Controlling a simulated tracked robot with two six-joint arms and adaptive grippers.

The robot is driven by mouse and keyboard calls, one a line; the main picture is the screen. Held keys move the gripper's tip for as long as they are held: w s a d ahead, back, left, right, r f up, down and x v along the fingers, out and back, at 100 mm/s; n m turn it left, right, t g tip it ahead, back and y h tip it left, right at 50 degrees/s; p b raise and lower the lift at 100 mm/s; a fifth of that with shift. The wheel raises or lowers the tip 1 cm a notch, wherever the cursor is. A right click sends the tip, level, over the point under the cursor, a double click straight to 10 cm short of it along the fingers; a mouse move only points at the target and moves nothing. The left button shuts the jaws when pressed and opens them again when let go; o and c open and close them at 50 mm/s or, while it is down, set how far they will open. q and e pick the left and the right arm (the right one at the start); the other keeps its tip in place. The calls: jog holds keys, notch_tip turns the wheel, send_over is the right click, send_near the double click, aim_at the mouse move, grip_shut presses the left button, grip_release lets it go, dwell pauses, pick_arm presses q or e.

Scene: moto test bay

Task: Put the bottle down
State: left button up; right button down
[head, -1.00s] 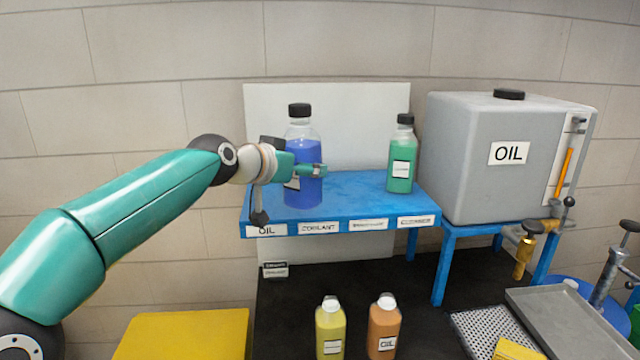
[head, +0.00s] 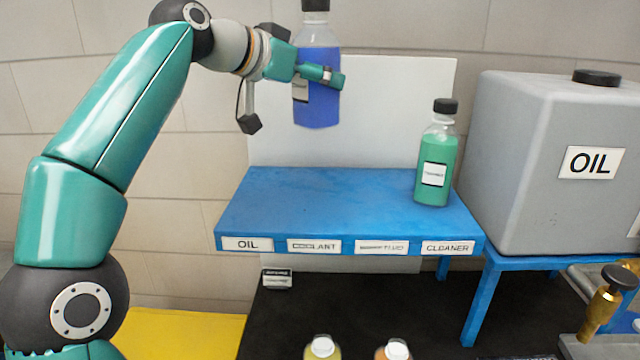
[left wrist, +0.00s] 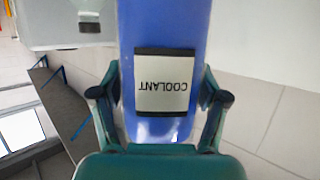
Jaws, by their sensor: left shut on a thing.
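A blue coolant bottle (head: 318,105) with a black cap is held upright in the air above the blue shelf (head: 300,205). My left gripper (head: 325,76) is shut around its middle. In the left wrist view the bottle (left wrist: 165,30) sits between the two fingers (left wrist: 160,100), with its COOLANT label upside down in the picture. The shelf's front edge carries labels OIL, COOLANT, one too blurred to read fully, and CLEANER. The shelf top above the COOLANT label is bare. My right gripper is not in view.
A green bottle (head: 436,160) stands at the shelf's right end, above the CLEANER label. A grey OIL tank (head: 545,200) stands close on the right. A white panel (head: 400,100) backs the shelf.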

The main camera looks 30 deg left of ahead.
pick_arm(q)
jog(key=shift+f+b, duration=3.1)
jog(key=shift+f, duration=4.75)
jog(key=shift+f, duration=0.1)
jog(key=o, duration=1.7)
jog(key=shift+f, duration=0.1)
jog(key=shift+o, duration=0.2)
